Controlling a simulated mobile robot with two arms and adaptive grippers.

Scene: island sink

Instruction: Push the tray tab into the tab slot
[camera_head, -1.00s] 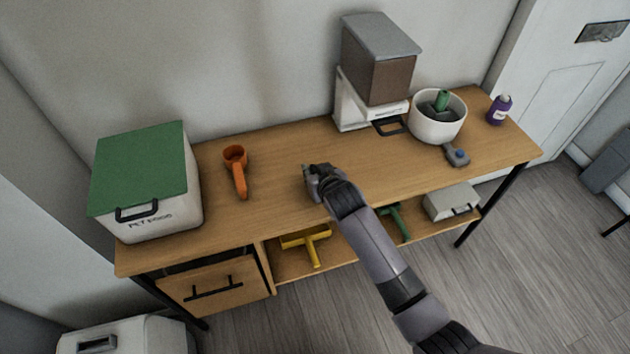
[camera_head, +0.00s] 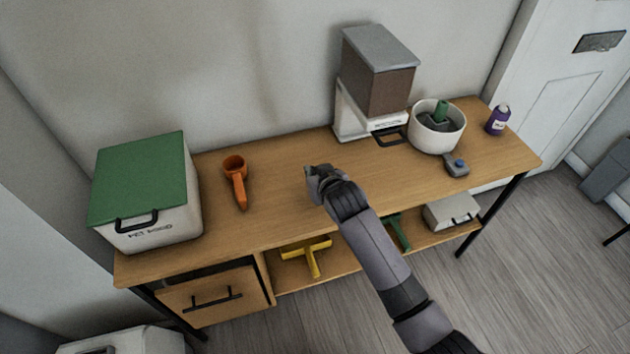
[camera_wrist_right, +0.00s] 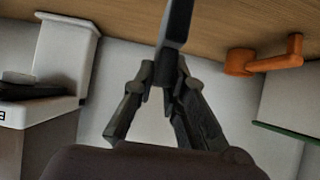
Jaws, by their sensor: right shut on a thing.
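The food dispenser (camera_head: 378,75) stands at the back of the table, with a grey lid, brown body and white base. A black frame-like tray part (camera_head: 390,137) sticks out at its front; I cannot make out a tab or a slot there. My right gripper (camera_head: 313,174) is over the middle of the table, left of and in front of the dispenser, apart from it. In the wrist view my right gripper (camera_wrist_right: 164,72) is shut on a dark narrow strip (camera_wrist_right: 178,22); what the strip belongs to is unclear. My left gripper is not in view.
An orange scoop (camera_head: 238,181) and a green-lidded bin (camera_head: 147,189) are on the left. A white pot (camera_head: 437,139), a small grey-blue tool (camera_head: 456,166) and a purple bottle (camera_head: 498,121) are on the right. The table around my right gripper is clear.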

